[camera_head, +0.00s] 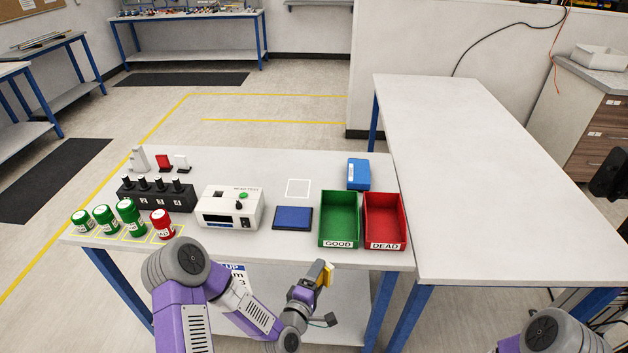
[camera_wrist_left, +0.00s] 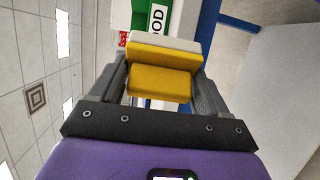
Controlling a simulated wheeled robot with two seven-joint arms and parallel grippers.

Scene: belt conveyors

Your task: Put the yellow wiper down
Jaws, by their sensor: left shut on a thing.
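The yellow wiper (camera_head: 327,275) is in my left gripper (camera_head: 318,274), in front of the table's front edge, below the green bin. In the left wrist view the wiper (camera_wrist_left: 160,82) shows as a yellow block with a pale layer along its far edge. It sits between the two dark fingers of the left gripper (camera_wrist_left: 158,88), which is shut on it. My right gripper is out of view; only a part of my right arm shows at the lower right of the head view.
The worktable (camera_head: 270,248) holds a blue pad (camera_head: 292,217), a white outlined square (camera_head: 298,188), a blue box (camera_head: 358,174), a green GOOD bin (camera_head: 339,213) and a red DEAD bin (camera_head: 384,215). A tester (camera_head: 230,207) and several jars stand left. The right table (camera_head: 460,170) is bare.

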